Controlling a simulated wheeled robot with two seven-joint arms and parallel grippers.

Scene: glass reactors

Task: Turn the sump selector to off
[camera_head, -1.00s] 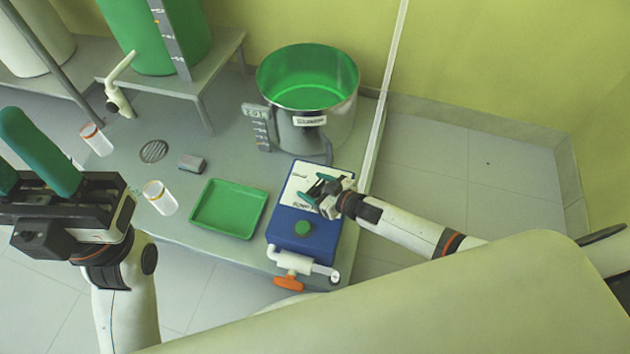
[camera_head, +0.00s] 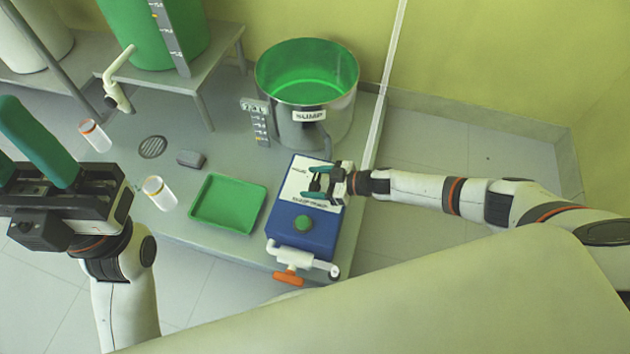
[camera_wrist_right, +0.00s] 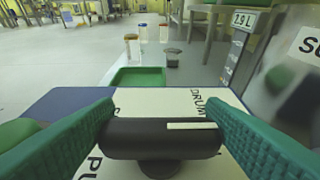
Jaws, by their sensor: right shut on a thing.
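The sump selector is a black knob with a white pointer line, seen in the right wrist view (camera_wrist_right: 160,140). It sits on the white labelled top of a blue pump box (camera_head: 318,240). My right gripper (camera_head: 318,181) is over that panel, its two green fingers shut on the knob from either side; they also show in the right wrist view (camera_wrist_right: 160,138). The white line points to the right there. The label is partly hidden by the knob and fingers. My left gripper (camera_head: 40,150) is at the left, its green fingers apart, away from the box.
A steel sump vessel (camera_head: 310,120) with a green inside stands behind the box. A green tray (camera_head: 228,203) lies left of it. An orange-handled valve (camera_head: 288,277) sticks out in front.

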